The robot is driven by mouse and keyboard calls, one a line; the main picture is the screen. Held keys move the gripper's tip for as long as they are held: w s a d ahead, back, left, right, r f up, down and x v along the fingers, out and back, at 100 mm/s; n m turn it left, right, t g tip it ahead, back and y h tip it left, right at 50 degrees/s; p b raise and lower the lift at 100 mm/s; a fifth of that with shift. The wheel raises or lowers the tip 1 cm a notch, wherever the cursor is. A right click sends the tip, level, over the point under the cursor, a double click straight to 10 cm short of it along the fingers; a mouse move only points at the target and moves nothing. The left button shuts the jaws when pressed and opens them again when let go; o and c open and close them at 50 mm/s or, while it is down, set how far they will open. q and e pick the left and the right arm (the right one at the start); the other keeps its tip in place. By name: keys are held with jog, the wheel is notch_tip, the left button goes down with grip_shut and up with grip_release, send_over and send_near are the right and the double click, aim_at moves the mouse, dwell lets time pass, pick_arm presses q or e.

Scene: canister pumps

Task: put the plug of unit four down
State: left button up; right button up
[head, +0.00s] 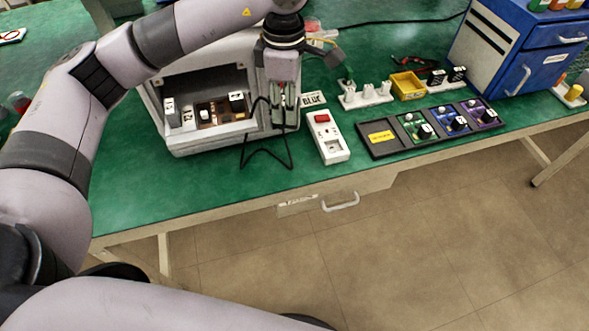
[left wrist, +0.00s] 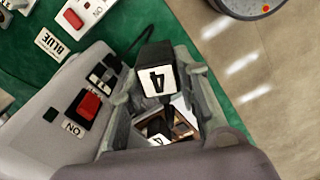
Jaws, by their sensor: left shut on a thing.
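My left gripper (head: 284,120) hangs at the right front of the white open-fronted housing (head: 200,147). It is shut on a black plug with a white face marked 4 (left wrist: 158,80), held between the fingers in the left wrist view. In the head view the fingers mostly hide the plug. A thin black cord (head: 266,165) loops down in front of the housing. Inside the housing sits a brown unit (head: 209,114) with black-and-white tagged blocks. Part of the inside shows below the plug in the left wrist view. My right gripper is not in view.
A white outlet strip with a red switch (head: 329,143) stands right of the housing. A black tray (head: 381,151) with several coloured units lies further right. Behind are a BLUE card (head: 313,99), a yellow bin (head: 408,86) and a blue drawer cabinet (head: 516,45). Green mat is clear along the front.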

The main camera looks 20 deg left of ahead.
pick_arm(q)
jog(key=n, duration=0.2)
jog(key=w+n, duration=0.1)
jog(key=shift+d+r+n, duration=0.1)
jog(key=shift+d+n, duration=0.2)
jog(key=shift+w+n, duration=0.1)
jog(key=shift+n, duration=0.3)
jog(key=shift+f+n, duration=0.2)
jog(key=shift+n, duration=0.1)
notch_tip(320, 180, down, 16)
jog(key=p, duration=0.3)
jog(key=shift+r, duration=0.2)
notch_tip(320, 180, down, 3)
jog(key=shift+f+p, duration=0.2)
jog(key=shift+p, duration=0.1)
jog(key=shift+f, duration=0.3)
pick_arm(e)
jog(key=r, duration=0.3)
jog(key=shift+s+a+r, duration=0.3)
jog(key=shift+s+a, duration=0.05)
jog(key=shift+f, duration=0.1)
